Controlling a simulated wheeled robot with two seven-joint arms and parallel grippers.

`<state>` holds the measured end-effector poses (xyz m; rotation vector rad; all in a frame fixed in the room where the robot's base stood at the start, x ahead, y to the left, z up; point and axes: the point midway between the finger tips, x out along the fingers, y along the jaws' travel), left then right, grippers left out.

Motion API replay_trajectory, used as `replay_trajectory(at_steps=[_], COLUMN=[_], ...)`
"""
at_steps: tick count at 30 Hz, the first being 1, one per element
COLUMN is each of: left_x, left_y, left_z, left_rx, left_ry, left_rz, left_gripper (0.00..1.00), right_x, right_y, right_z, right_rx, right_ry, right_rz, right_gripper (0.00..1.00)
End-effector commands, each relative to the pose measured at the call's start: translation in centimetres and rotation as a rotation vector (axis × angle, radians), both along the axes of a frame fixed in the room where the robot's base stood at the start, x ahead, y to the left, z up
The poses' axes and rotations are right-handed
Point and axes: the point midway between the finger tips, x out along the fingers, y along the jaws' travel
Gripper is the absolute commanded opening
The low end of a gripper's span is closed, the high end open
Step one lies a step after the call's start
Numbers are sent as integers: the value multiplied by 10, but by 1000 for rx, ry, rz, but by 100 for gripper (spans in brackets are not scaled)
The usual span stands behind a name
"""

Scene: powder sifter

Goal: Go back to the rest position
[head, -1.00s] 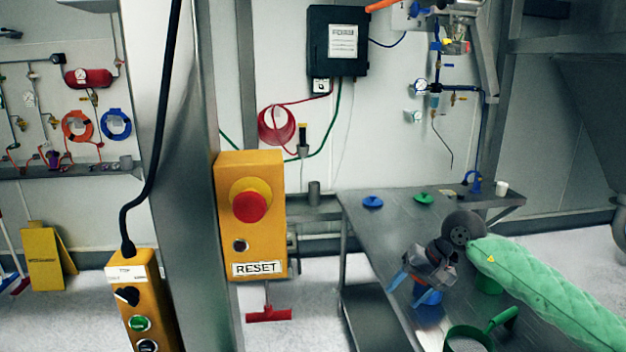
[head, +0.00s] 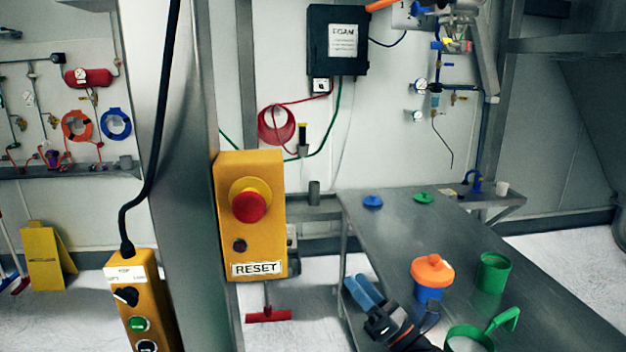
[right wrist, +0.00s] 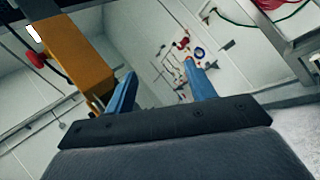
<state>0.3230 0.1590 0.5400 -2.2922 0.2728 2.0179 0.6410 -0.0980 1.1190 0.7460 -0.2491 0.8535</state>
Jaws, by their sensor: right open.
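My right gripper (head: 360,290) is low in the head view, at the near left edge of the metal table (head: 400,225). Its two blue fingers are apart with nothing between them, as the right wrist view (right wrist: 160,88) also shows. A blue container (head: 429,294) with an orange lid (head: 432,268) on top stands on the table to the right of the gripper, apart from it. A green container (head: 493,272) stands further right. A green-handled vessel (head: 503,319) with pale contents is at the bottom edge, partly cut off. My left gripper is out of view.
A blue lid (head: 372,201) and a green lid (head: 424,197) lie at the table's far end. A yellow box with a red button (head: 250,206) and a steel post (head: 182,180) stand left of the table. The table's middle is clear.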

Motion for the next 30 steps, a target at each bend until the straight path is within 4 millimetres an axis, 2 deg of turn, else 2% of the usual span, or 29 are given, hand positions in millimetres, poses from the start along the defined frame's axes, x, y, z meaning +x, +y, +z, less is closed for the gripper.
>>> replay_trajectory(at_steps=[5,8,11,14,17,21,25,30], left_x=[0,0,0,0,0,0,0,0], left_y=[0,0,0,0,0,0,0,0], left_z=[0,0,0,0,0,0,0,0], left_rx=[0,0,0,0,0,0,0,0], left_ry=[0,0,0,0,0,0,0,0], left_rz=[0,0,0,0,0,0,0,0], left_gripper=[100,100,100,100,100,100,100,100], right_x=[0,-5,-17,-37,-66,-119,-168,-214], right_y=[-41,-64,-85,-103,-116,-126,-128,-126], right_z=[-43,-77,-117,-161,-206,-265,-303,-330], right_rx=[382,592,804,1014,1221,1497,1691,1847], right_ry=[361,556,747,929,1104,1327,1475,1586], right_rz=[-101,-167,-240,-326,-427,-595,-745,-895], right_gripper=[55,55,55,55,55,55,55,55])
